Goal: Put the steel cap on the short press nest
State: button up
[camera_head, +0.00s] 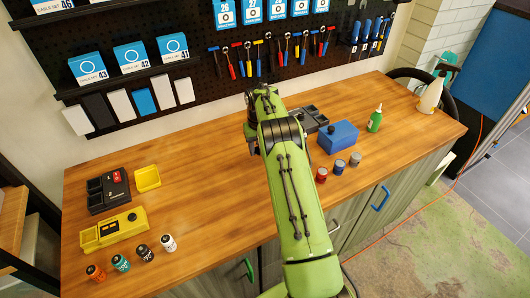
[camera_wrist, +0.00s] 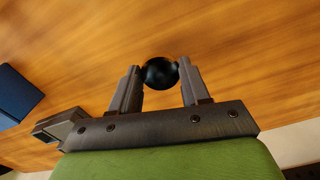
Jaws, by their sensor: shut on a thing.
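In the wrist view my gripper (camera_wrist: 160,78) is shut on a dark, round, glossy thing (camera_wrist: 160,72), held between the fingertips above the wood. I cannot tell whether this is the steel cap. In the head view my arm hides the fingertips and what they hold. I cannot surely pick out the short press nest. A black unit with a red part (camera_head: 108,190) and a yellow unit with a dark round part (camera_head: 115,230) stand at the left of the bench. A dark tray (camera_head: 312,118) is partly hidden behind my arm.
On the bench (camera_head: 210,160) are a yellow tray (camera_head: 148,178), several small bottles (camera_head: 121,263) at the front left, a blue box (camera_head: 338,137), three small cans (camera_head: 339,166), a green bottle (camera_head: 375,119) and a spray bottle (camera_head: 429,96).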

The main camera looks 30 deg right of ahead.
aim_at(260, 162)
jog(key=shift+f, duration=2.4)
jog(key=o, duration=1.1)
jog(key=shift+r, duration=0.1)
